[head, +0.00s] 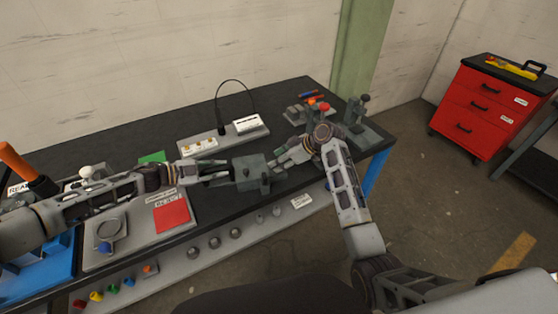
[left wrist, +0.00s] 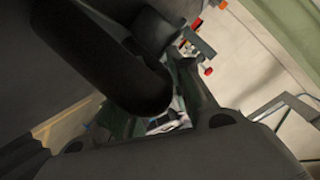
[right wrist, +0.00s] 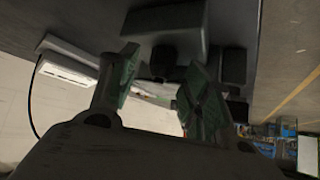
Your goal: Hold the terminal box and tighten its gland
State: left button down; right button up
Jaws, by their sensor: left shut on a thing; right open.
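The terminal box (head: 250,173) is a dark grey-green block near the middle of the head view, over the front of the bench. My left gripper (head: 222,172) comes from the left and is shut on the box. My right gripper (head: 283,160) is just right of the box, open, with its fingers pointing toward it. In the right wrist view its two green-padded fingers (right wrist: 160,95) stand apart, with the box (right wrist: 167,28) beyond them. A dark stub (right wrist: 162,62), perhaps the gland, sticks out between the fingers; I cannot tell whether they touch it. The left wrist view is mostly blocked by dark shapes.
A grey tray with a white label block (head: 248,123) and a black cable stands behind. A red square (head: 171,214) lies on a panel at left. A dark stand (head: 357,108) is at the back right. A red drawer cabinet (head: 487,105) stands apart on the floor.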

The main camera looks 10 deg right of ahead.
jog(key=shift+w+a+f, duration=0.1)
jog(key=shift+a+f, duration=0.05)
jog(key=shift+f, duration=0.05)
jog(key=c, duration=1)
jog(key=shift+c, duration=0.2)
jog(key=shift+m+t, duration=0.3)
jog(key=shift+m, duration=0.2)
jog(key=shift+s+a+m+t+h, duration=0.1)
jog(key=shift+m+t+h, duration=0.7)
jog(key=shift+m, duration=0.5)
jog(key=shift+s+a+m+t+h, duration=0.1)
jog(key=shift+m+t+h, duration=0.5)
jog(key=shift+m+h, duration=0.5)
jog(key=shift+a+m+t+h, duration=0.1)
jog(key=shift+m+t+h, duration=0.2)
jog(key=shift+m+h, duration=0.7)
jog(key=shift+a+m+t+h, duration=0.1)
jog(key=shift+m+t+h, duration=0.3)
jog(key=shift+m, duration=1.1)
